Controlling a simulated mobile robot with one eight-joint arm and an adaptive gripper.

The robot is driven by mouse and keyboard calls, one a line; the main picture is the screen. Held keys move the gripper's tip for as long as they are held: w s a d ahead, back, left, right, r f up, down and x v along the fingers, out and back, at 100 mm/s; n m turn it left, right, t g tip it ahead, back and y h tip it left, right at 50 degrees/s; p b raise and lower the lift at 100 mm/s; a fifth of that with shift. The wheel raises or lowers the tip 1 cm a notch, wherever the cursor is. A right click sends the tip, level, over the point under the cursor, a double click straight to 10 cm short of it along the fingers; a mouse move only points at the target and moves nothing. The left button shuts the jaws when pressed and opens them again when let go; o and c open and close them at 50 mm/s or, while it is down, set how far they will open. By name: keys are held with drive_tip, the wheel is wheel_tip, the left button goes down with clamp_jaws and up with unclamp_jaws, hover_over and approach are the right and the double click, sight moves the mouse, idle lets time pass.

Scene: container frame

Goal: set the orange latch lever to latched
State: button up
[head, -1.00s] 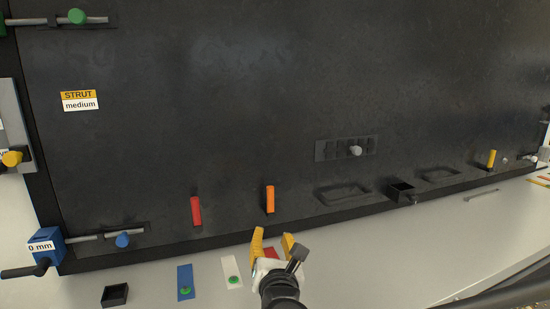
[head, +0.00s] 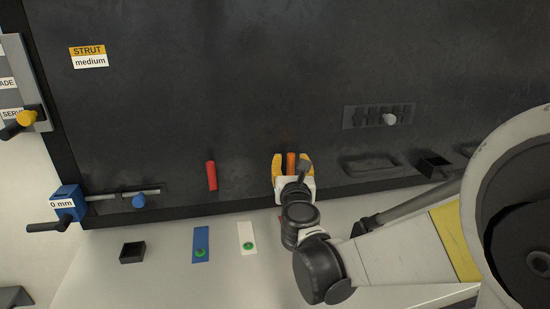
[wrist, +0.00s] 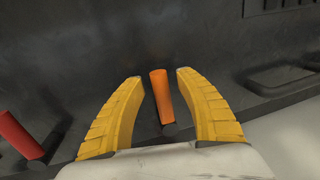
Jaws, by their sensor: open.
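The orange latch lever (head: 291,162) stands on the dark panel, near its lower edge. In the wrist view the orange lever (wrist: 161,97) points up, tilted slightly left, from a dark round pivot. My gripper (head: 291,160) is open, with one yellow finger on each side of the lever. In the wrist view my gripper (wrist: 158,78) shows gaps between the lever and both fingers, the right finger being nearer. I cannot tell whether the fingers reach the lever's depth.
A red lever (head: 211,175) stands left of the orange one. A slotted plate with a grey knob (head: 390,119), a recessed handle (head: 370,165) and a black box (head: 434,165) are to the right. Blue (head: 200,243) and white (head: 246,236) plates lie on the ledge below.

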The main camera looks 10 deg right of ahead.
drive_tip(key=shift+w, duration=0.15)
clamp_jaws()
